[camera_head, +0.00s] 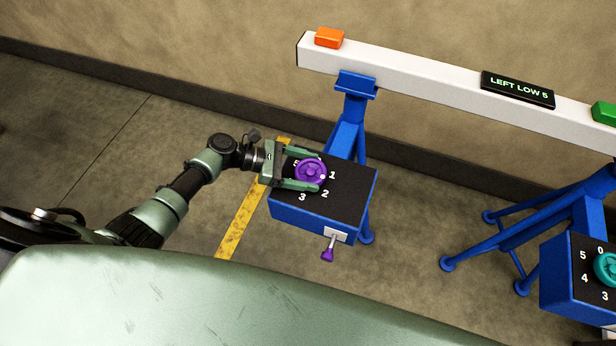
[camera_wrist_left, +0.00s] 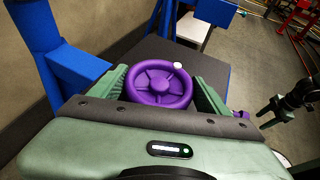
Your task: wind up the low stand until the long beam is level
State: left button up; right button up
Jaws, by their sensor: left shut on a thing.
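The long white beam (camera_head: 420,85) runs across the head view and rests on the blue left stand (camera_head: 352,115). Its black display (camera_head: 517,90) reads "LEFT LOW 5". The left stand's box (camera_head: 345,195) has a dark top with a purple handwheel (camera_head: 311,172). The wheel's white mark is near the number 1. My left gripper (camera_head: 304,171) is shut on the purple handwheel, its fingers on either side of the rim; the wheel also shows in the left wrist view (camera_wrist_left: 160,84). My right gripper (camera_wrist_left: 276,112) seems to show small at the wrist view's right; its jaws are unclear.
A purple-tipped lever (camera_head: 328,252) sticks out of the box's front. The right stand (camera_head: 540,230) has a teal wheel (camera_head: 606,267) on its box. Orange (camera_head: 329,37) and green (camera_head: 604,112) blocks sit on the beam. A yellow floor stripe (camera_head: 240,222) runs left of the box.

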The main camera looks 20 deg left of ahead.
pick_arm(q)
jog(key=shift+w+f+m+g+b, duration=0.15)
jog(key=shift+f+m+g+b, duration=0.05)
jog(key=shift+m+g+b, duration=0.9)
jog(key=shift+r+m+g+h+b, duration=0.25)
jog(key=shift+m+g+b, duration=0.35)
jog(key=shift+g+b, duration=0.3)
jog(key=o, duration=1.4)
jog(key=shift+a, duration=0.1)
jog(key=b+v, duration=0.1)
jog(key=v, duration=0.6)
jog(key=shift+a, duration=0.35)
jog(key=shift+a+r, duration=0.1)
